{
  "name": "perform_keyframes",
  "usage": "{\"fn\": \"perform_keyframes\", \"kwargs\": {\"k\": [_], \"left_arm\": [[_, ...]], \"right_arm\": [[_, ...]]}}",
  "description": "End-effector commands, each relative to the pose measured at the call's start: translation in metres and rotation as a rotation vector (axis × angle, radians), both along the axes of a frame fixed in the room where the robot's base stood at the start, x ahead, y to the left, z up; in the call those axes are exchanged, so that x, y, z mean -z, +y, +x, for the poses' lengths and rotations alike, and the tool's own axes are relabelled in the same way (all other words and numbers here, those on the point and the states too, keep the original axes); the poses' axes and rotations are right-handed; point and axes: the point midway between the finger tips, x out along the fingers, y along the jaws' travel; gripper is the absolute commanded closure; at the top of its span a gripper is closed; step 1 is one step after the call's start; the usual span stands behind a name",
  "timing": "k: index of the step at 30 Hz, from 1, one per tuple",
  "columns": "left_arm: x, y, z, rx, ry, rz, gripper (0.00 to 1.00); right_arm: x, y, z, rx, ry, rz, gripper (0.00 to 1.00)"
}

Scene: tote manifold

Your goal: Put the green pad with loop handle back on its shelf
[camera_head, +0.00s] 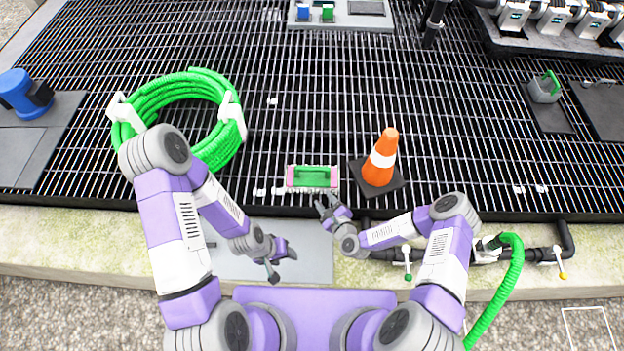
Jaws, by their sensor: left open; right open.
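A green pad (312,176) with pale pink ends lies on the dark grating near its front edge, left of the traffic cone. A loop handle on it is too small to make out for sure. My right gripper (327,207) is open and empty, just in front of the pad and slightly to its right. It appears apart from the pad. My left gripper (279,261) is open and empty, lower in the view, over a flat grey plate (308,262). A small grey block with a green loop (545,88) sits at the far right. I cannot tell which place is the shelf.
An orange traffic cone (382,160) stands close right of the pad. A dark pipe with small valves (540,255) runs along the front right. The grating behind the pad is mostly clear.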

Motion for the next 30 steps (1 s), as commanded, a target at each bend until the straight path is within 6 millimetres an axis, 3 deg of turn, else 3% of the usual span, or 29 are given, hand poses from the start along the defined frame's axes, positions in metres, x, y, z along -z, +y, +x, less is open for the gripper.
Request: {"fn": "perform_keyframes", "kwargs": {"k": [6, 10, 17, 30], "left_arm": [[0.009, 0.000, 0.000, 0.000, 0.000, 0.000, 0.47], [0.011, 0.000, 0.000, 0.000, -0.001, 0.000, 0.47], [0.015, 0.000, 0.000, 0.000, -0.001, 0.000, 0.47], [0.034, 0.000, 0.000, 0.000, 0.000, 0.000, 0.47]], "right_arm": [[-0.003, -0.017, 0.025, 0.262, -0.060, 0.440, 0.56], [-0.006, -0.025, 0.030, 0.329, -0.088, 0.586, 0.56], [-0.007, -0.025, 0.045, 0.353, -0.104, 0.653, 0.56], [-0.006, -0.008, 0.099, 0.352, -0.102, 0.650, 0.56]]}}
